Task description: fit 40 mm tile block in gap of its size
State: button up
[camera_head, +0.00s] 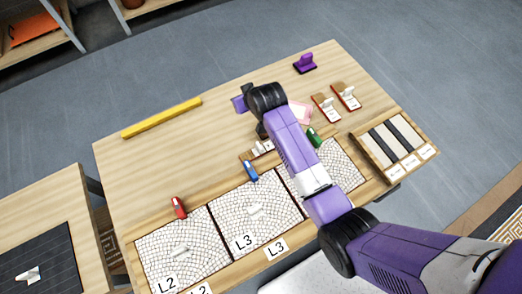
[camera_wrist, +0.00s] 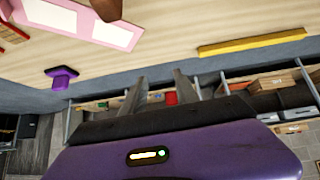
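Mosaic panels with cracked white tile stand along the table's front: one marked L2 (camera_head: 160,245), one marked L3 (camera_head: 235,225), and one at the right (camera_head: 345,165) partly behind my arm. Small white pieces stand on the L2 and L3 panels. Two red-brown pieces with white tops (camera_head: 326,107) (camera_head: 346,96) lie at the table's right; I cannot tell whether either is the 40 mm tile block. No gap is clearly made out. My gripper (camera_wrist: 160,88) is open, its fingers apart with nothing between them, above the table's far middle.
A tray with dark slots (camera_head: 393,137) stands at the right; its labels are too small to read. A yellow bar (camera_head: 162,117) lies at the back left, a purple piece (camera_head: 304,63) at the back right. Red, blue and green pieces line the panels. The table's left middle is clear.

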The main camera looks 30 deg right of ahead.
notch_tip(320, 180, down, 2)
jog(key=a+g, duration=0.1)
jog(key=g, duration=0.7)
send_over(259, 145)
jog(key=w, duration=0.1)
jog(key=shift+y, duration=0.3)
notch_tip(259, 145, down, 5)
jog(key=shift+w+a+r, duration=0.1)
jog(key=shift+s+f+b, duration=0.2)
jog(key=shift+f, duration=1.1)
jog(key=shift+s+f+b, duration=0.15)
jog(key=shift+f, duration=1.1)
jog(key=shift+s+f+b, duration=0.2)
jog(key=shift+f, duration=1.1)
grip_shut()
